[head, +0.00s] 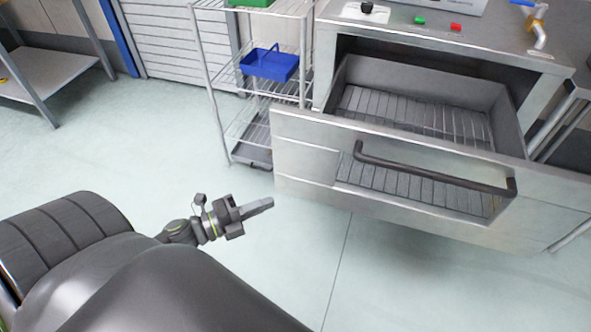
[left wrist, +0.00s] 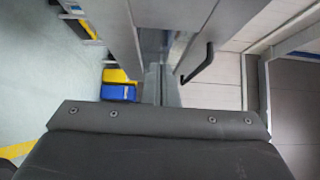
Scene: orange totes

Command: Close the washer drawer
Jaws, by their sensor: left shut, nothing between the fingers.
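The washer drawer (head: 305,160) is a wide metal drawer pulled well out of the steel cabinet. Its grey interior has a wire rack in the bottom and looks empty. A dark bar handle (head: 435,177) runs across its front; a dark bar like it shows in the left wrist view (left wrist: 198,65). My left gripper (head: 268,203) is shut and empty, in front of the drawer's left end and apart from the handle. Its closed fingers also show in the left wrist view (left wrist: 160,85). My right gripper is in neither view.
A wire shelf rack (head: 208,72) with a blue bin (head: 270,64) stands left of the drawer. The steel cabinet top (head: 490,35) holds small green and red items. Another table (head: 50,75) is at the far left. The pale floor before the drawer is clear.

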